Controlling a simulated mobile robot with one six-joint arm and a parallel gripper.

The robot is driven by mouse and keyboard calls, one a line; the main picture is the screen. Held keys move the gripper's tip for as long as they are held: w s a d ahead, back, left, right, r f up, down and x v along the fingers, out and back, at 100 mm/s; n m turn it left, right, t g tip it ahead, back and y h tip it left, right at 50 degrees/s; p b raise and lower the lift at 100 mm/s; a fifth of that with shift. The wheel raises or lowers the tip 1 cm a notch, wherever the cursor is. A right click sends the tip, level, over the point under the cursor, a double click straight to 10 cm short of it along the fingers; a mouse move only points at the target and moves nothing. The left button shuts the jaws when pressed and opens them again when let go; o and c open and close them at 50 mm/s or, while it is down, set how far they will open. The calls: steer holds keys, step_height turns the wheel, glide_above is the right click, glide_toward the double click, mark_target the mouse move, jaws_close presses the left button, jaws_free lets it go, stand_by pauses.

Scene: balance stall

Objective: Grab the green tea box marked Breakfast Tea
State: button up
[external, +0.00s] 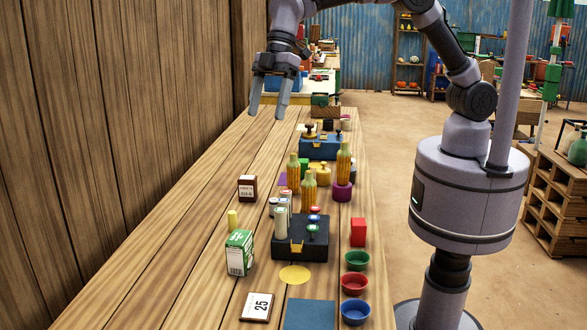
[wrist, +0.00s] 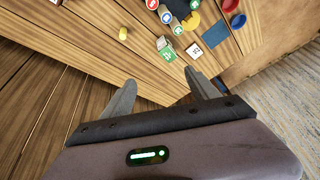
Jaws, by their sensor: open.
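The green and white tea box (external: 240,252) stands upright on the near left part of the wooden table; its lettering is too small to read. In the wrist view the green box (wrist: 166,49) shows beyond the fingertips, near the top middle. My gripper (external: 266,112) is open and empty, high above the table and well apart from the box. Its two spread fingers also show in the wrist view (wrist: 159,78).
A yellow cylinder (external: 233,220) stands just behind the box. A black balance block (external: 300,246) with weights is to its right. A card marked 25 (external: 257,306) lies in front. Colored bowls (external: 355,284) line the right edge. A plank wall (external: 120,120) bounds the left.

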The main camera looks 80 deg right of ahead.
steer(key=w+a+f+n+g, duration=0.1)
steer(key=w+a+f+n, duration=0.4)
steer(key=a+f, duration=0.45)
steer(key=b, duration=0.3)
glide_toward(239, 236)
steer(key=x, duration=0.2)
steer(key=w+x, duration=0.1)
steer(key=x, duration=0.2)
steer(key=shift+a+r, duration=0.1)
steer(key=shift+a, duration=0.05)
steer(key=b+x, duration=0.1)
steer(key=x, duration=0.2)
steer(key=s+b+x, duration=0.1)
steer(key=b+x, duration=0.1)
steer(key=shift+s+f, duration=0.1)
steer(key=shift+f, duration=0.35)
steer(key=shift+g, duration=0.3)
